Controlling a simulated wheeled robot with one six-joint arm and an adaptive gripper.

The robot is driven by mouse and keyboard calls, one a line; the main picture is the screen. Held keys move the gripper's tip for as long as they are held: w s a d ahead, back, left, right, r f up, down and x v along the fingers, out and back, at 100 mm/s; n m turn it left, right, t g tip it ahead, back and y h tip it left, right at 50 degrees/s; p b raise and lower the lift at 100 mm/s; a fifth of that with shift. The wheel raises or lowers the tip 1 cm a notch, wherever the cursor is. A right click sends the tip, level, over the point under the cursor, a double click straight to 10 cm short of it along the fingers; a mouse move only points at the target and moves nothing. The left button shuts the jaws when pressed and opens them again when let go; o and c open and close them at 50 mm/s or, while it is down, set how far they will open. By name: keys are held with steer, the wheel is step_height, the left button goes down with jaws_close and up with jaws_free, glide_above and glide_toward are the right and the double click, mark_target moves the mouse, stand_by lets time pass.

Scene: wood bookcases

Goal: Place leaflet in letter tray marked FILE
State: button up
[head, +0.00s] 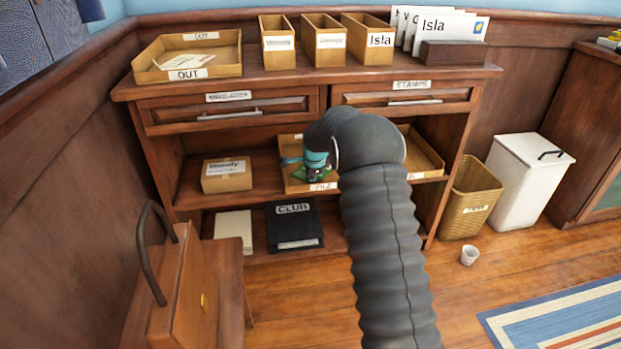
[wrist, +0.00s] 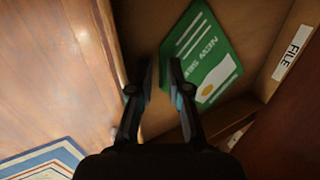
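The green leaflet (wrist: 205,55) with white print lies in the letter tray marked FILE, whose label (wrist: 291,52) shows at the right of the wrist view. In the head view the FILE tray (head: 296,185) is on the middle shelf, and a bit of green leaflet (head: 300,174) shows under my gripper (head: 313,175). In the wrist view my gripper (wrist: 160,68) has its fingertips parted by a small gap with nothing seen gripped between them. The right finger overlaps the leaflet's near edge; whether it touches is unclear. My arm hides part of the shelf.
Another tray (head: 428,160) stands right of my arm. A small box (head: 227,176) is at left on the same shelf. An OUT tray (head: 222,62) is on top. A wicker basket (head: 468,200), white bin (head: 523,180) and cup (head: 469,256) are on the floor.

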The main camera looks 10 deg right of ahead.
steer(key=s+r+n, duration=0.3)
steer(key=s+r, duration=0.9)
steer(key=r, duration=0.6)
steer(key=s+r+n, duration=0.2)
steer(key=s+r, duration=0.1)
steer(key=s, duration=0.4)
steer(key=s+r+n, duration=0.3)
steer(key=s, duration=0.4)
steer(key=s+f+n, duration=0.2)
steer(key=s+n, duration=0.8)
steer(key=s, duration=1.7)
steer(key=shift+f, duration=0.35)
steer(key=shift+r+p, duration=0.45)
